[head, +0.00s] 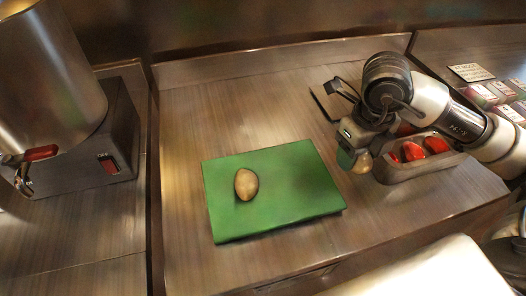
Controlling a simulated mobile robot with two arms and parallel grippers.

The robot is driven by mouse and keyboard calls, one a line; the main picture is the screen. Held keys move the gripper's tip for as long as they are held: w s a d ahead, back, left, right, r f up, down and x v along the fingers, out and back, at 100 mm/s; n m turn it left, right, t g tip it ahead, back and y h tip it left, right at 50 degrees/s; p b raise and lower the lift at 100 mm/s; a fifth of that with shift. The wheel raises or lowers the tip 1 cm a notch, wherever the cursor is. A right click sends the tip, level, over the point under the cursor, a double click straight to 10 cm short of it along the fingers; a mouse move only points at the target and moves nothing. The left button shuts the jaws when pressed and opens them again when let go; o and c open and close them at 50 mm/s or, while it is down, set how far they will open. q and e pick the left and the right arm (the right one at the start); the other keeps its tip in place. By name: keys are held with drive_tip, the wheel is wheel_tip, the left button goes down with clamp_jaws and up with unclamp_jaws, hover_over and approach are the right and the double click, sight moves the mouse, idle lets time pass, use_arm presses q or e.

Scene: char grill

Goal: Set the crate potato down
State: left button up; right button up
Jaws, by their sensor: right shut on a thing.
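My right gripper (352,150) reaches in from the right and points down beside the left end of the crate. It is shut on a tan potato (363,163), which shows only in part below the fingers. The crate (400,173) is a small grey tray on the counter at the right, partly hidden by my right arm. Another brown potato (246,184) lies on the left half of the green cutting board (290,205). The held potato is to the right of the board's upper right edge. My left gripper is not in view.
Several red pieces (436,145) lie in the crate. A dark flat object (328,104) lies behind my gripper. A large metal pot (50,75) stands at the far left. The counter (205,105) behind the board is clear.

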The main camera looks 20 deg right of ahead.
drive_tip(key=shift+w+a, duration=0.15)
drive_tip(key=shift+a, duration=0.1)
drive_tip(key=p, duration=0.3)
hover_over(294, 179)
wheel_tip(294, 179, down, 7)
drive_tip(key=shift+r, duration=0.2)
wheel_tip(294, 179, down, 3)
drive_tip(key=shift+f+p, duration=0.1)
drive_tip(key=shift+p, duration=0.65)
drive_tip(key=shift+f, duration=0.4)
drive_tip(key=shift+f, duration=0.15)
drive_tip(key=o, duration=1)
